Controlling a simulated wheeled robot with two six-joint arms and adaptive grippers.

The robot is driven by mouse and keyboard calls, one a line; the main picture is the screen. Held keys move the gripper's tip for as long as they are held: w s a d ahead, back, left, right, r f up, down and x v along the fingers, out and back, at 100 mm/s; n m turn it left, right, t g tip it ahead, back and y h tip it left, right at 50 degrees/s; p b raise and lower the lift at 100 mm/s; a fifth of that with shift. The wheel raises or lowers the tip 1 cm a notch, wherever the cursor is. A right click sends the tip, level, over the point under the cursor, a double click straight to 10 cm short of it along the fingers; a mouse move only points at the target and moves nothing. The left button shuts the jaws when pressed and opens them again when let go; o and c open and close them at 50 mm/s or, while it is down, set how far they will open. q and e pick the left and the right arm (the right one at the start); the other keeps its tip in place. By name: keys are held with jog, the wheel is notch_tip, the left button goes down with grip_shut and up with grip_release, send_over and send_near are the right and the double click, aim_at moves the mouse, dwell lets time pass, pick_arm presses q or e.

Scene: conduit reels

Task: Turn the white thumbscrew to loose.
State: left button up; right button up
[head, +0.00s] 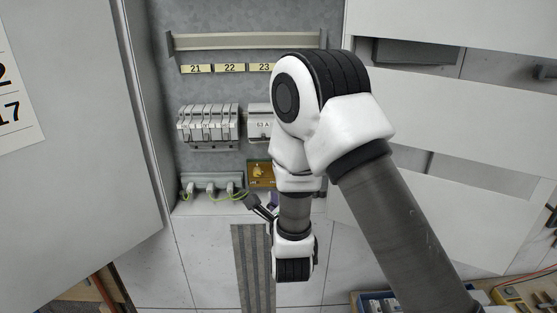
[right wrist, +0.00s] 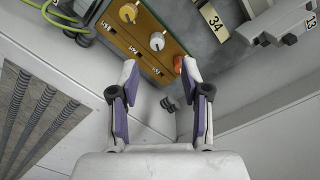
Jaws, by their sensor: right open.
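The white thumbscrew (right wrist: 157,41) sits in the middle of a brass-brown panel (right wrist: 150,62) in the right wrist view. A yellow thumbscrew (right wrist: 129,12) is on one side of it and an orange one (right wrist: 178,64) on the other. My right gripper (right wrist: 159,70) is open and empty, its purple-padded fingers spread below the panel and apart from the white thumbscrew. In the head view the right gripper (head: 262,208) is just below the panel (head: 262,183), which my arm partly hides. The white thumbscrew cannot be made out there. My left gripper is not in view.
Breakers (head: 208,124) and a rail (head: 245,41) are above the panel. Green-yellow wires (head: 212,192) run at its left, and also show in the wrist view (right wrist: 65,22). A cabinet door (head: 75,150) stands open at left. A 34 label (right wrist: 213,20) is beside the panel.

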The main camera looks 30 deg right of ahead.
jog(key=p+x, duration=0.2)
jog(key=x, duration=0.5)
jog(key=shift+d+f, duration=0.1)
jog(key=shift+f, duration=0.1)
jog(key=shift+w+f, duration=0.1)
jog(key=shift+w, duration=0.25)
grip_shut()
